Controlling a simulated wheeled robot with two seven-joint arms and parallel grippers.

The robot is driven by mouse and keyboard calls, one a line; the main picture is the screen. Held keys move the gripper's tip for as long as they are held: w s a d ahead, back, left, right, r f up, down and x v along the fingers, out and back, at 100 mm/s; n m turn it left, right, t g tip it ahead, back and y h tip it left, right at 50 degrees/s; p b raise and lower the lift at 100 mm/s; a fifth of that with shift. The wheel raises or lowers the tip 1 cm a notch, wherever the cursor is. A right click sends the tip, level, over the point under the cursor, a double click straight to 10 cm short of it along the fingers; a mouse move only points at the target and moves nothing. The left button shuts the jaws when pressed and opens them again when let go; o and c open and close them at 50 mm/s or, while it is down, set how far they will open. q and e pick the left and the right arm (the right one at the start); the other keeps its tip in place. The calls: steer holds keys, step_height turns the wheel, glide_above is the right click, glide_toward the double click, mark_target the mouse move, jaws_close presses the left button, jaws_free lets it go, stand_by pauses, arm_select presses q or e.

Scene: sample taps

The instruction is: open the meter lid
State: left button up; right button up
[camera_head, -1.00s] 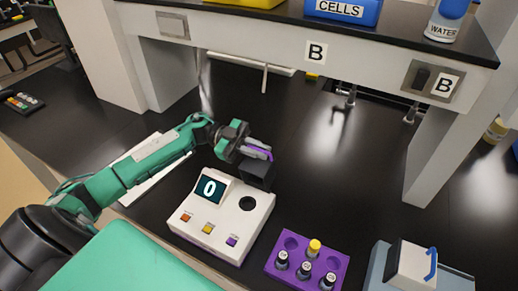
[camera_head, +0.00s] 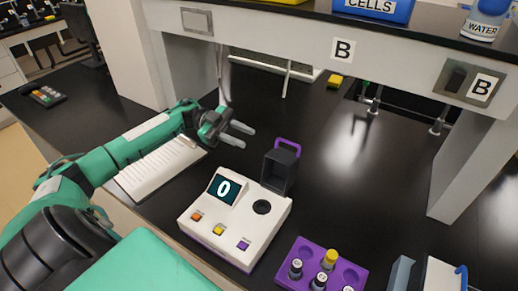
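The white meter (camera_head: 235,217) stands on the black bench with a display reading 0 and a row of orange, yellow and purple buttons. Its dark lid (camera_head: 280,169) with a purple handle (camera_head: 289,144) stands upright at the back edge, open. The round dark well (camera_head: 262,207) in the meter's top is uncovered. My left gripper (camera_head: 242,134) is to the left of the lid and behind the display, apart from it, with its two grey fingers spread and nothing between them. My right gripper is not in view.
A purple rack (camera_head: 309,257) with dark vials and one yellow-capped vial stands right of the meter. A white notebook (camera_head: 163,168) lies beneath my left arm. A shelf (camera_head: 320,38) spans the back. Bench right of the lid is clear.

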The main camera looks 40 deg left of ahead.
arm_select(q)
steer(key=shift+a, duration=1.3)
